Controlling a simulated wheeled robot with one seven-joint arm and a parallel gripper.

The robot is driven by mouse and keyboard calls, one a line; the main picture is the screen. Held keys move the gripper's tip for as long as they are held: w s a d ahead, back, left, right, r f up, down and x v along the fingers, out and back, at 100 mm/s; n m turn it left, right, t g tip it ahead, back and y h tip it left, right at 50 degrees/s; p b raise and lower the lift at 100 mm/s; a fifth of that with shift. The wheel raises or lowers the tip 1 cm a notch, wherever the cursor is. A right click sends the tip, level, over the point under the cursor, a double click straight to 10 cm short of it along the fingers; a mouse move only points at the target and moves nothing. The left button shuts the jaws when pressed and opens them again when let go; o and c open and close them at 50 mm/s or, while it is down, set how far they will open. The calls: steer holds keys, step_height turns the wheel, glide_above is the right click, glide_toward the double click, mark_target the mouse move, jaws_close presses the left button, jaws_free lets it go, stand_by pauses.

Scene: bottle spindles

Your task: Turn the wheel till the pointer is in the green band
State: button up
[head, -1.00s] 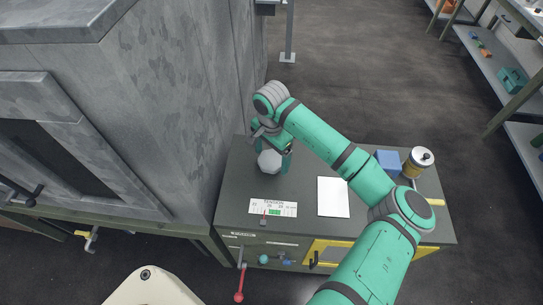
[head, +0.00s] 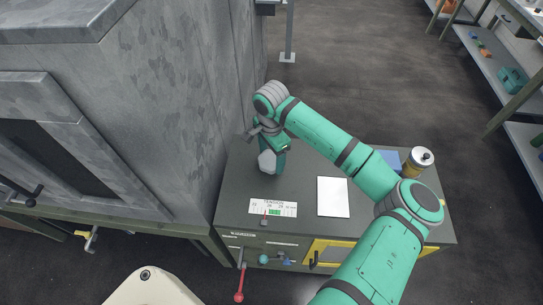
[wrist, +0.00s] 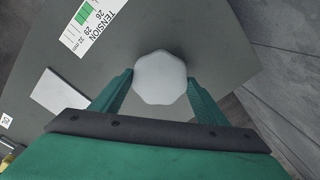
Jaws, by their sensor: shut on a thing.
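The wheel is a pale grey faceted knob (head: 267,162) on the dark bench top, and it also shows in the wrist view (wrist: 160,77). My gripper (wrist: 160,84) is shut on it from above, one green finger on each side. In the head view my gripper (head: 272,150) partly hides the knob. The white tension scale (head: 289,210) lies on the bench in front of the knob. Its green band (head: 275,212) is near the middle. The small reddish pointer (head: 264,218) appears just left of the green band; its exact tip is too small to tell.
A white sheet (head: 333,197) lies right of the scale. A blue block (head: 390,160) and a yellow-and-white can (head: 420,160) stand at the bench's right, partly behind my arm. A tall grey cabinet (head: 190,90) rises close on the left. A red-knobbed lever (head: 239,296) hangs at the front.

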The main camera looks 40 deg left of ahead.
steer(key=m, duration=1.4)
steer(key=shift+m, duration=0.3)
steer(key=m, duration=0.3)
steer(key=shift+m, duration=0.3)
steer(key=shift+w+m, duration=0.15)
steer(key=shift+m, duration=1.65)
steer(key=m, duration=0.3)
steer(key=shift+m, duration=2.1)
